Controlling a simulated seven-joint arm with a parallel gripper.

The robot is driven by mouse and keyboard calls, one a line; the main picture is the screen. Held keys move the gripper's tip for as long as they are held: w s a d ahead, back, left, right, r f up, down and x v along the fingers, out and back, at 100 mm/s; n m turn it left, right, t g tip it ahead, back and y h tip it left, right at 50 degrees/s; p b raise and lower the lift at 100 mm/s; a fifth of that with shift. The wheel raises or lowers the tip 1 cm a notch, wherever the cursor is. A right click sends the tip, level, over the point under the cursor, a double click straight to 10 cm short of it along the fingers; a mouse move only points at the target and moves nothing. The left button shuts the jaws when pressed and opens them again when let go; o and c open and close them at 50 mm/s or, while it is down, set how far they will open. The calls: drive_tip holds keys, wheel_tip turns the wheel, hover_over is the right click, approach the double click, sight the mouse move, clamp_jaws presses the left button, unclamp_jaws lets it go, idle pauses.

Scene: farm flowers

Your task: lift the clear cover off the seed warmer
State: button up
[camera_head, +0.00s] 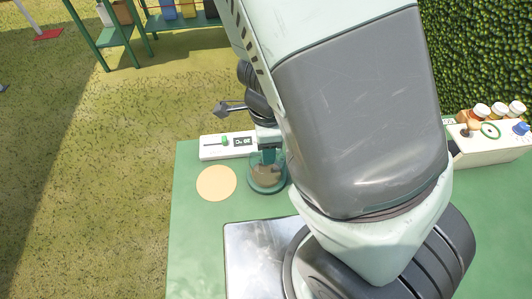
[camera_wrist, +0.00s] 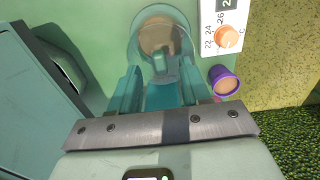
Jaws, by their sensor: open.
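The clear cover (camera_head: 267,183) is a round, see-through dome over something brownish, beside the white control panel (camera_head: 228,147) of the seed warmer. In the wrist view the cover (camera_wrist: 143,24) shows at the top, with a greenish upright handle (camera_wrist: 160,64) on it. My gripper (camera_wrist: 160,78) is open, and its two teal fingers lie to the left and right of the handle in that view. I cannot tell whether they touch it. In the head view my gripper (camera_head: 268,156) is just above the cover, and my arm hides much of that area.
A flat tan disc (camera_head: 216,183) lies left of the cover on the green table (camera_head: 200,222). A purple pot (camera_wrist: 224,82) and an orange dial (camera_wrist: 227,37) show in the wrist view. A white box (camera_head: 492,146) with several small jars stands at the right.

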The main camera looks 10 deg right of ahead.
drive_tip(key=shift+f, duration=0.8)
drive_tip(key=shift+c, duration=0.5)
clamp_jaws()
